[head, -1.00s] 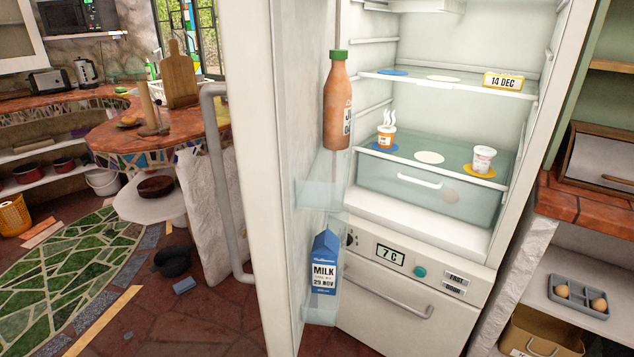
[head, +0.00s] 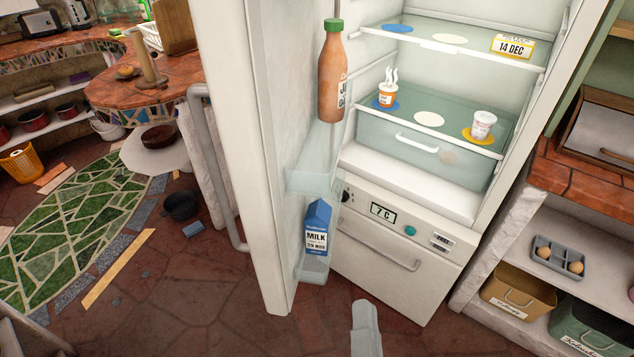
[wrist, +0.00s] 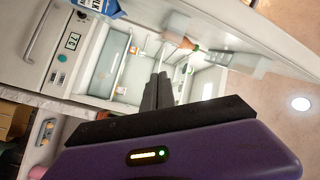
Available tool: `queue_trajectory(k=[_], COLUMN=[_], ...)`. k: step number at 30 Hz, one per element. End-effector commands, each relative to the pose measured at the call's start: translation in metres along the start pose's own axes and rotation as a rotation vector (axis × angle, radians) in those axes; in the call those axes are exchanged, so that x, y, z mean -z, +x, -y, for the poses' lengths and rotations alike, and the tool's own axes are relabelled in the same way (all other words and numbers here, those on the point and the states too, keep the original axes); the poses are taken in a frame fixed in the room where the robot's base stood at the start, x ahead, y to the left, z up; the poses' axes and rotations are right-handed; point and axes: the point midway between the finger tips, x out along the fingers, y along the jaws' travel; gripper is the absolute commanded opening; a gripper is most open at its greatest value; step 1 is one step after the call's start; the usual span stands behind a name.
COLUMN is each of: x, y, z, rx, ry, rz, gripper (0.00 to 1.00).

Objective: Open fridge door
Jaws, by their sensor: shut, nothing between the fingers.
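The fridge (head: 430,270) stands with its door (head: 243,150) swung wide open to the left. The tall grey door handle (head: 207,150) is on the door's outer side, and no gripper is on it. The door's inner racks hold an orange juice bottle (head: 332,80) and a blue milk carton (head: 317,230). In the wrist view, turned sideways, my gripper (wrist: 160,80) is shut and empty, its dark fingers pointing toward the open fridge interior (wrist: 120,65). I cannot make out the fingers in the head view.
Inside the fridge, yogurt cups (head: 482,125) stand on a glass shelf above a clear drawer (head: 400,150). A counter with shelves (head: 560,250) borders the fridge on the right. A dark pot (head: 181,206) sits on the floor at left. The floor before the fridge is mostly clear.

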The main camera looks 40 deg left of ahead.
Motion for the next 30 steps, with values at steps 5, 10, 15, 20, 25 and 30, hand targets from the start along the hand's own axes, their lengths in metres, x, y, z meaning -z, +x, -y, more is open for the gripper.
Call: queue_trajectory(k=[5, 10, 15, 20, 25, 30], x=[-0.011, -0.019, -0.022, -0.023, -0.025, -0.029], y=[0.035, 0.047, 0.052, 0.069, 0.101, 0.134], z=[0.061, 0.077, 0.081, 0.082, 0.082, 0.082], rx=[0.015, -0.021, -0.036, -0.036, -0.036, -0.037], ry=[0.32, 0.521, 0.592, 0.593, 0.592, 0.591], rz=[0.073, 0.101, 0.106, 0.105, 0.105, 0.105], gripper=[0.0, 0.0, 0.0, 0.0, 0.0, 0.0])
